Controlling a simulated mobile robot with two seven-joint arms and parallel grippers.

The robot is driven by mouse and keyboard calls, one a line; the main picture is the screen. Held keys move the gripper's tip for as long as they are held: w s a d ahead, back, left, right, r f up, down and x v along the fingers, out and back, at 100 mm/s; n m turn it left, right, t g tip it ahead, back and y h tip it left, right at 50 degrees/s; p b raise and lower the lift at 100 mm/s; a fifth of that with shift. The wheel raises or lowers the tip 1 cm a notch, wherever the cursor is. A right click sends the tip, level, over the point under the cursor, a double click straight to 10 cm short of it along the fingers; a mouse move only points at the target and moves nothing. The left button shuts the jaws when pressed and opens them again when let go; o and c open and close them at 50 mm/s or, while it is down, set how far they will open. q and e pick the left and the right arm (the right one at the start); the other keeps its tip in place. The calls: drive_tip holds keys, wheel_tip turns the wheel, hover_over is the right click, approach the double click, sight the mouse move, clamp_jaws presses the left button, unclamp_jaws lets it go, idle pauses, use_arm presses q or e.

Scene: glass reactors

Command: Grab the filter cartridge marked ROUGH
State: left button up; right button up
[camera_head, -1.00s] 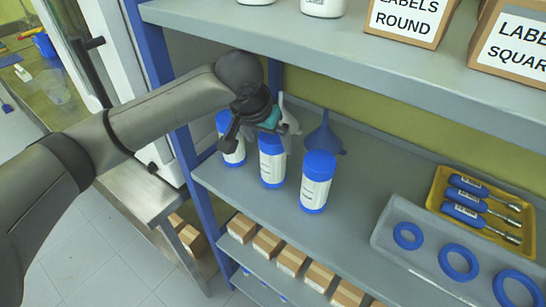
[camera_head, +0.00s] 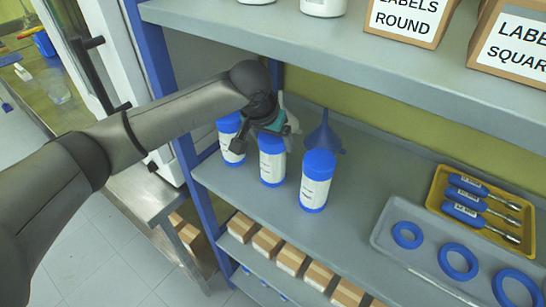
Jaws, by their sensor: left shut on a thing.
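Three white cartridges with blue caps stand upright in a row on the grey middle shelf: a left one (camera_head: 231,146), a middle one (camera_head: 272,168) and a right one (camera_head: 316,190). Their label print is too small to read. My left gripper (camera_head: 257,138) reaches in from the left at the caps of the left and middle cartridges. One dark finger shows between these two; the other is hidden. It is shut on a cartridge, seemingly the middle one, but the view does not settle which. My right gripper is out of view.
A blue funnel (camera_head: 324,134) stands behind the cartridges. A grey tray (camera_head: 399,255) with blue rings and a yellow tray (camera_head: 437,187) with blue-handled tools lie to the right. The upper shelf (camera_head: 300,42) overhangs the row. A blue post (camera_head: 199,205) stands left.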

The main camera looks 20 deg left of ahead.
use_arm(q)
clamp_jaws()
drive_tip(key=shift+r, duration=0.1)
idle(0.4)
